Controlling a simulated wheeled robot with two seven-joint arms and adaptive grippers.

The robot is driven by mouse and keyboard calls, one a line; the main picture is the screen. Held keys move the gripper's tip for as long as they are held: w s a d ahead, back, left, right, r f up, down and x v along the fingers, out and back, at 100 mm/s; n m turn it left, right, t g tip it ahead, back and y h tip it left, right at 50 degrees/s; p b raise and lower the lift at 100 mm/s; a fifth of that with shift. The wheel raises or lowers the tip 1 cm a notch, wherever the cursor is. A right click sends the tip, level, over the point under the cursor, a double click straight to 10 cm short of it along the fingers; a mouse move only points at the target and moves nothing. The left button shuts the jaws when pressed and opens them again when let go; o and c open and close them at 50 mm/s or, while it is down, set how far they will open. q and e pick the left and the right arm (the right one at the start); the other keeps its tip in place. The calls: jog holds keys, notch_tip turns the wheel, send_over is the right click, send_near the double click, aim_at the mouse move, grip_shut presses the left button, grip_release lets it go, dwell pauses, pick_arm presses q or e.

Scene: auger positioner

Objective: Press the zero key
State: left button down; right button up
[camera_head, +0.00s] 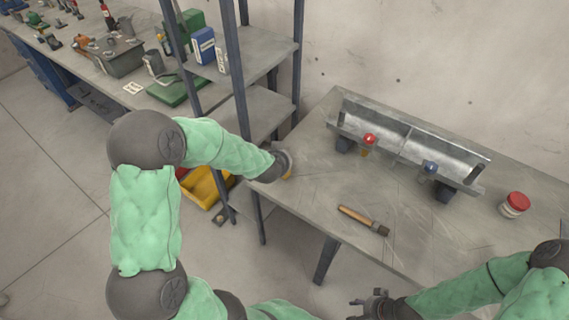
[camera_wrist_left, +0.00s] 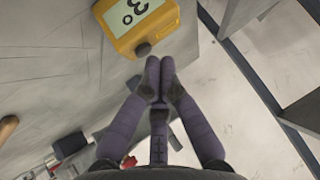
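A yellow device (camera_wrist_left: 117,36) with a pale display (camera_wrist_left: 133,12) is at the top of the left wrist view; the display shows a dark "3" and a small ring mark. A dark round key (camera_wrist_left: 143,49) sits on its near edge. My left gripper (camera_wrist_left: 160,66) is shut and empty, with its fingertips together just below and right of the key; I cannot tell whether they touch it. In the head view my left wrist hides most of the device; only a yellow sliver (camera_head: 288,174) shows. My right gripper (camera_head: 374,304) is at the bottom, away from the device.
A metal trough (camera_head: 405,140) with a red knob (camera_head: 369,138) and a blue knob (camera_head: 430,167) stands at the table's back. A brush (camera_head: 363,220) lies near the front edge, and a red-lidded jar (camera_head: 514,205) stands at right. A shelf (camera_head: 255,110) adjoins the table's left.

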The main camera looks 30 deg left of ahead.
pick_arm(q)
jog(key=shift+f, duration=0.55)
dwell(0.8)
jog(key=shift+r, duration=0.1)
jog(key=shift+r+p, duration=0.95)
jog(key=shift+p, duration=0.05)
notch_tip(320, 180, up, 6)
jog(key=p, duration=0.7)
